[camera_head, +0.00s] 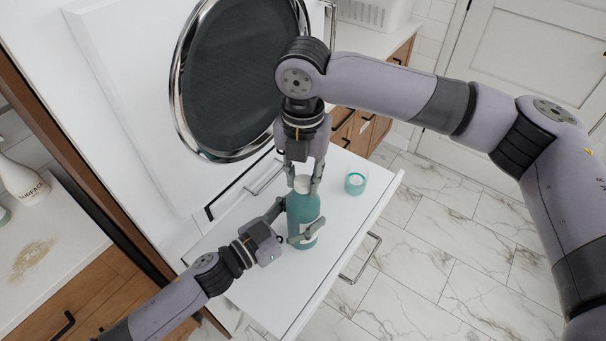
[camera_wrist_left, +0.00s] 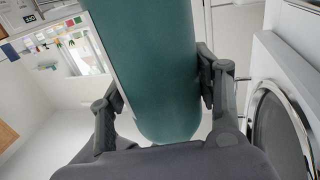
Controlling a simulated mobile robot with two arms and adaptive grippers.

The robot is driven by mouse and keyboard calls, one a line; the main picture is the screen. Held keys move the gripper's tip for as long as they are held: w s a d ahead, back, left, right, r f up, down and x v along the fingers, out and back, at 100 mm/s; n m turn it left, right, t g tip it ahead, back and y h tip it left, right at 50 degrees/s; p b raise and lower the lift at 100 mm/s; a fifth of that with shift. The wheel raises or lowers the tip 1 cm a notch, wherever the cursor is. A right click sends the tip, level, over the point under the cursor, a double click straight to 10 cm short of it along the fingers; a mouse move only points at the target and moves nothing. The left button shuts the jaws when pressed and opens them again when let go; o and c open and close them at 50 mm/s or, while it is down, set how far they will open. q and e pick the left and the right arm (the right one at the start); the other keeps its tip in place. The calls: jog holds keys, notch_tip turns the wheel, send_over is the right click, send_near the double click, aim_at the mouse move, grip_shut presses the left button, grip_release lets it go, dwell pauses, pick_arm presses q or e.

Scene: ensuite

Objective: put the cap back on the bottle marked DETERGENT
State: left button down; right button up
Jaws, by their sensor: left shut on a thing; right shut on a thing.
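A teal bottle (camera_head: 305,211) stands upright on the white surface of an open drawer; its marking cannot be read from here. My left gripper (camera_head: 299,222) is shut around the bottle's body from the left. In the left wrist view the teal bottle (camera_wrist_left: 152,70) fills the space between the fingers of my left gripper (camera_wrist_left: 163,92). A white cap (camera_head: 302,183) is at the top of the bottle, between the fingers of my right gripper (camera_head: 303,182), which points down and is shut on it. I cannot tell whether the cap touches the neck or sits on it.
A round dark door with a chrome rim (camera_head: 240,70) rises behind. A white bottle marked SURFACE (camera_head: 24,184) stands on the left counter, near a brown spill (camera_head: 32,257).

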grip_shut()
